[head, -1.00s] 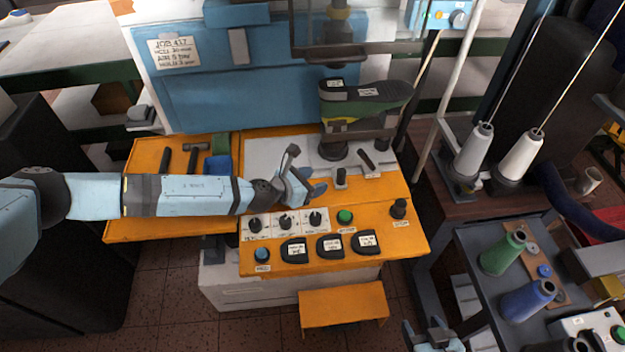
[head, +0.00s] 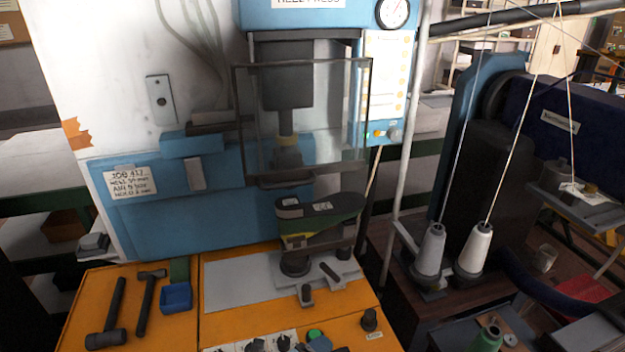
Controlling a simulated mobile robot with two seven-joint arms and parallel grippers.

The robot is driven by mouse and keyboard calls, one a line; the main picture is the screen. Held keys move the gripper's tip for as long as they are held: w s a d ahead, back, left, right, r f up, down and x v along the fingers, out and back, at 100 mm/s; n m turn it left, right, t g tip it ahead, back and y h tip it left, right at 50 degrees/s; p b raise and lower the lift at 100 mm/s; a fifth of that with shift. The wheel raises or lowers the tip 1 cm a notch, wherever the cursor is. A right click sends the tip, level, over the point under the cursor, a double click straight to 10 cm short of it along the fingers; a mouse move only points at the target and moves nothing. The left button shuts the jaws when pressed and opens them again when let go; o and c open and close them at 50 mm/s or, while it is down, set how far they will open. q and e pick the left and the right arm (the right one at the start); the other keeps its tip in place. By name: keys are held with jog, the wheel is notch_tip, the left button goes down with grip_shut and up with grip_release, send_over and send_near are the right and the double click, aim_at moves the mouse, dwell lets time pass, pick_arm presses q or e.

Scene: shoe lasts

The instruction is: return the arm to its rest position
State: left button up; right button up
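A small blue-grey piece (head: 320,344) shows at the bottom edge of the head view, beside the green button (head: 314,334). It looks like a tip of my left gripper, but the rest is cut off and its opening cannot be judged. My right gripper is out of view. A dark shoe last with a green and yellow lower band (head: 318,218) sits on the stand of the heel press, below the press head (head: 287,150). No gripper is seen touching it.
The clear guard (head: 303,115) stands in front of the press head. A grey post (head: 405,150) rises between.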

pick_arm(q)
jog(key=s+n, duration=0.1)
jog(key=n, duration=0.1)
jog(key=s+a+n, duration=0.1)
jog(key=n, duration=0.1)
jog(key=s+a+n+y, duration=0.1)
jog(key=n, duration=0.2)
jog(key=shift+s+f+t, duration=0.2)
jog(key=shift+f+t, duration=0.15)
jog(key=shift+t, duration=0.05)
jog(key=s+a+f+n+y, duration=0.3)
jog(key=s+a+n, duration=0.3)
jog(key=a+n, duration=0.3)
jog(key=s+a+f+n+y, duration=0.3)
jog(key=s+a+n, duration=0.4)
jog(key=a+n, duration=0.2)
jog(key=shift+s+a+f, duration=0.25)
jog(key=shift+s+a, duration=0.05)
jog(key=shift+a, duration=0.15)
